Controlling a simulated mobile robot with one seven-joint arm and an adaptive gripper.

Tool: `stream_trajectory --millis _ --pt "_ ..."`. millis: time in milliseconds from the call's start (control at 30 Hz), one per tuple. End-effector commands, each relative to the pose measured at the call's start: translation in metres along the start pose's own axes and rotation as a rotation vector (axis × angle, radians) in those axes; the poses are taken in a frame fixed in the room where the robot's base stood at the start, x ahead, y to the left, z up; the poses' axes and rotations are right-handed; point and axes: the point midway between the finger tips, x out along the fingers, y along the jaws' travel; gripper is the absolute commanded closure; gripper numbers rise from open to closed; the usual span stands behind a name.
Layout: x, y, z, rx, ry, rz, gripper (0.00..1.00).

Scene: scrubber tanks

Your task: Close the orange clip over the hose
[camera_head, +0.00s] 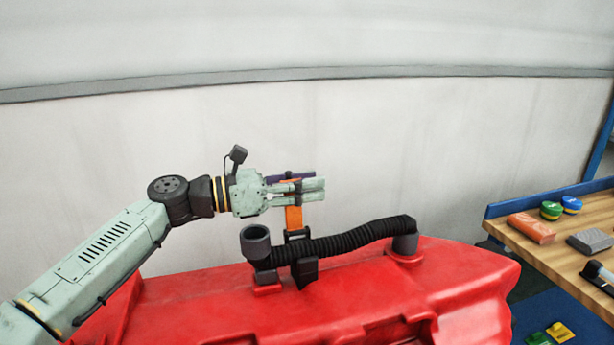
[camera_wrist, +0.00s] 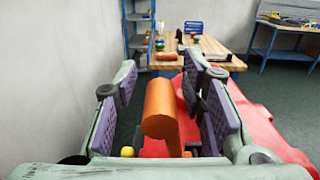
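The orange clip (camera_head: 294,217) stands upright, raised above the black ribbed hose (camera_head: 350,238) on the red tank. Its lower end meets a black bracket (camera_head: 304,272) at the hose. My gripper (camera_head: 312,187) is level around the clip's upper part, above the hose. In the wrist view the orange clip (camera_wrist: 160,110) stands between the purple pads of my open gripper (camera_wrist: 166,90), with gaps visible on both sides. The clip's top is partly hidden by the fingers in the head view. The hose is not clearly visible in the wrist view.
The red tank (camera_head: 230,315) lies below my arm. A grey open pipe (camera_head: 256,240) stands at the hose's left end and a grey stub (camera_head: 405,243) at its right end. A wooden workbench (camera_head: 560,250) with several items is at right. A pale wall stands behind.

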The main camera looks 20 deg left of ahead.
Motion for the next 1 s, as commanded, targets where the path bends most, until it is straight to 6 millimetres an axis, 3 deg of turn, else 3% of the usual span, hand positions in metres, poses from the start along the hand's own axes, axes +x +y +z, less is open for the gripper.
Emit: stream_trajectory --millis 300,867,1000 --pt "0.0034 -0.0001 -0.0004 0.0 0.0 0.0 0.63" --pt "0.0028 0.0006 -0.0001 0.0 0.0 0.003 0.99" --pt "0.0026 0.001 0.0 0.0 0.0 0.004 1.0"
